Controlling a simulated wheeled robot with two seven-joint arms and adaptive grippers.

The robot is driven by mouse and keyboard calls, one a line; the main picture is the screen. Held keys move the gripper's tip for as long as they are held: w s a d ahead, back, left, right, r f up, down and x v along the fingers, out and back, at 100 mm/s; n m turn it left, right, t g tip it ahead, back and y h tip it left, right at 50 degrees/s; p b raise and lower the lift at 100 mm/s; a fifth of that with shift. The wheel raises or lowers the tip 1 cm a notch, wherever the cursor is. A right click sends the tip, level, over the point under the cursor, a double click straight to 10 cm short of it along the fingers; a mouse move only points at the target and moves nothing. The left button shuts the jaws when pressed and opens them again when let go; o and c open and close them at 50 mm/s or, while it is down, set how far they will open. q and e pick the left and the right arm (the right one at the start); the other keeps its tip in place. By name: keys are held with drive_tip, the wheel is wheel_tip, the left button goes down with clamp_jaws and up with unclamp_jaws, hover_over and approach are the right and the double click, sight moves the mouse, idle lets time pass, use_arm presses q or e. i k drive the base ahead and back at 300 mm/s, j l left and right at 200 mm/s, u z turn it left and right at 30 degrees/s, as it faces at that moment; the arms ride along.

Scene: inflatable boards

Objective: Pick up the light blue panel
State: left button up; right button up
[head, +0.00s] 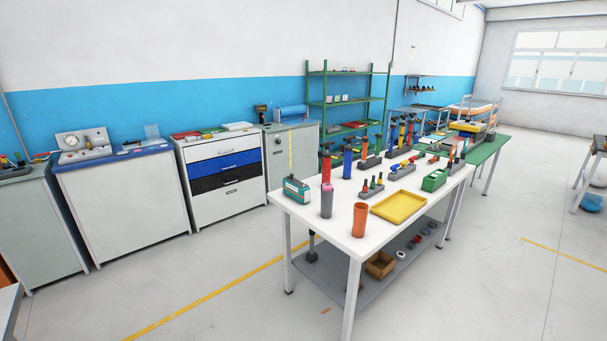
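I cannot make out a light blue panel for certain. Flat layered pieces in orange and white (472,109) are stacked at the far end, small and partly hidden by the things in front. Neither of my grippers shows in the head view.
A white table (290,205) with pumps, bottles, a yellow tray (399,207) and a green box (434,180) stands in the middle. A green shelf rack (348,101) is behind it. Cabinets line the wall.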

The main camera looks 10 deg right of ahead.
sight(427, 135)
drive_tip(key=i+u, duration=0.3)
drive_tip(key=i, duration=0.15)
drive_tip(key=i+u, duration=0.3)
drive_tip(key=i+l+u, duration=0.1)
drive_tip(key=i+u, duration=0.3)
drive_tip(key=i, duration=1.3)
drive_tip(key=i+z, duration=0.2)
drive_tip(key=i, duration=0.6)
drive_tip(key=i+z, duration=0.2)
drive_tip(key=i, duration=0.6)
drive_tip(key=i+z, duration=0.3)
drive_tip(key=i+j+z, duration=0.25)
drive_tip(key=i, duration=0.25)
drive_tip(key=i+l+z, duration=0.1)
drive_tip(key=i+z, duration=1.5)
drive_tip(key=i+l, duration=0.05)
drive_tip(key=i, duration=0.05)
